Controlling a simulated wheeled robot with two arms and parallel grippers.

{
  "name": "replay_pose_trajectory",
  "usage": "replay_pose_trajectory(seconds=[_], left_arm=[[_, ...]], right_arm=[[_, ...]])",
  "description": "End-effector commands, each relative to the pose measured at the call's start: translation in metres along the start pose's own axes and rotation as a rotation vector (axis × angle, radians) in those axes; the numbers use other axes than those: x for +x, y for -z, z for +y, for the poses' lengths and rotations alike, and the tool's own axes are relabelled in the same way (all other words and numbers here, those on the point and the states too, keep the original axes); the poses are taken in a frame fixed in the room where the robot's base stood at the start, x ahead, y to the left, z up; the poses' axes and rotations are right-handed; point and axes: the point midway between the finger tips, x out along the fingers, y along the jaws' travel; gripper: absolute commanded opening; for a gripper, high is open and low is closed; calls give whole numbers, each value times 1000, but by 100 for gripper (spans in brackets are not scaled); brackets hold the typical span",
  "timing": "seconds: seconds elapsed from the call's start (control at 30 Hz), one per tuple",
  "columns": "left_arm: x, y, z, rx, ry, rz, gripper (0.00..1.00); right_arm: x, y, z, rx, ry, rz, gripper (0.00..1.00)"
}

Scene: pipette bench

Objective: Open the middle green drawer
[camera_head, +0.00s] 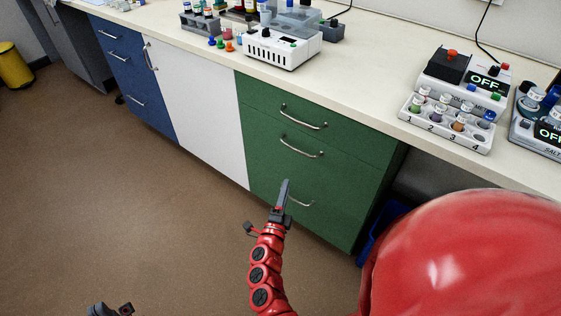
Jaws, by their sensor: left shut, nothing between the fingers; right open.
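The green cabinet (333,185) has three drawers with curved metal handles. The middle green drawer (345,168) looks flush, its handle (301,148) in plain sight and untouched. My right gripper (285,185) is the one in the centre. It is open, though seen edge-on so the gap hardly shows. Its tip appears below the middle handle and beside the left end of the bottom handle (301,203), partly covering it. My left gripper (98,309) shows only as a dark piece at the bottom left edge, shut and empty, away from the cabinet.
Above, the counter (350,85) holds a white device (283,48), racks of vials and a numbered vial tray (446,123). A white door (195,100) and blue drawers (130,75) are left of the green cabinet. A blue bin (378,235) stands right. The floor in front is clear.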

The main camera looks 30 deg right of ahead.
Motion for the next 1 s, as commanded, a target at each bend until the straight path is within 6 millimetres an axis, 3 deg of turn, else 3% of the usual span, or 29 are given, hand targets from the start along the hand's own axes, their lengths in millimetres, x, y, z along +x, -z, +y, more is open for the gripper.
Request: replay_pose_trajectory(seconds=[0.6,0.8,1.0], left_arm=[[2,0,0,0,0,0,0],[0,0,0,0,0,-1,0],[0,0,0,0,0,0,0]], right_arm=[[135,1,-4,-8,5,1,44],[157,0,-3,-6,5,1,44],[164,2,-3,-5,4,2,44]])
